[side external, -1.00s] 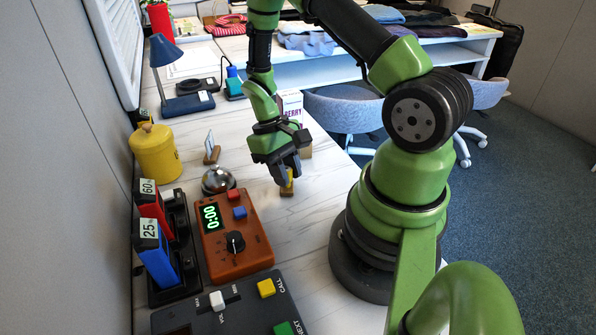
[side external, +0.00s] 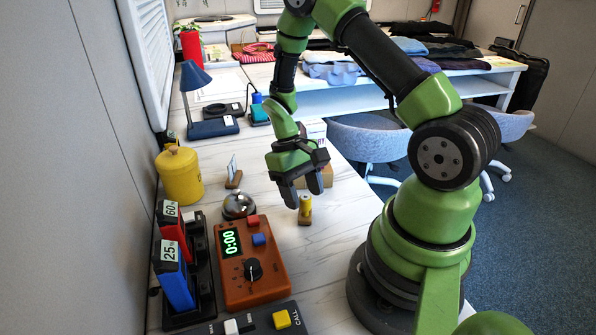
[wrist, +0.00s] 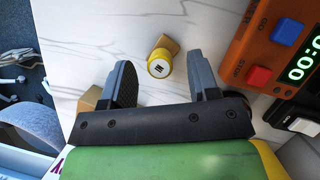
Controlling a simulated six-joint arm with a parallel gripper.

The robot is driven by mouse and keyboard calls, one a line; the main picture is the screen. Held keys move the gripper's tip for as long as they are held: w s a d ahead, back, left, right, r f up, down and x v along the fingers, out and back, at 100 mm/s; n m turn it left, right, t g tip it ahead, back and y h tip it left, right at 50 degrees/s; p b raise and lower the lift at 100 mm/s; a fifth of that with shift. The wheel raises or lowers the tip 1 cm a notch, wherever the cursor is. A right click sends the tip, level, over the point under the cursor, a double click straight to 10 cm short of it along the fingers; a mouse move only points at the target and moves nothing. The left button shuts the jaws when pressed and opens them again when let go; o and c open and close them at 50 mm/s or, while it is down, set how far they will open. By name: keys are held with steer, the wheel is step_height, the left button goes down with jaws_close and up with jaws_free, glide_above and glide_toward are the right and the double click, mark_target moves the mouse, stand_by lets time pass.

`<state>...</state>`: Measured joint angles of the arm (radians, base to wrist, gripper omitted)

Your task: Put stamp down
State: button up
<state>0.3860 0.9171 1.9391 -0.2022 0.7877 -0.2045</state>
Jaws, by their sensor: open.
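The stamp (side external: 306,204) is a small yellow cylinder on a wooden base, upright on the white marbled desk. In the wrist view its round yellow top (wrist: 158,68) with a dark mark faces the camera, between and slightly ahead of my fingers. My gripper (side external: 303,188) is open and empty, just above and beside the stamp in the side view. Both dark fingers also show in the wrist view (wrist: 159,60), spread wide with a clear gap to the stamp on each side.
An orange timer (side external: 236,278) reading 0:00 and a silver bell (side external: 239,206) stand to the left. A yellow canister (side external: 180,177) is further left. A cardboard-coloured box (side external: 322,176) stands behind my gripper. Bare desk surrounds the stamp.

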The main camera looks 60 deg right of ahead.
steer(key=v, duration=0.8)
steer(key=s+a+r+t+h, duration=0.1)
steer(key=a+r+t, duration=0.45)
steer(key=r, duration=0.65)
steer(key=s+a+r+t+y, duration=0.1)
steer(key=s+a+r+t, duration=0.5)
steer(key=s, duration=0.3)
steer(key=shift+s+a+r, duration=0.25)
steer(key=shift+a+r, duration=0.25)
steer(key=shift+a, duration=0.15)
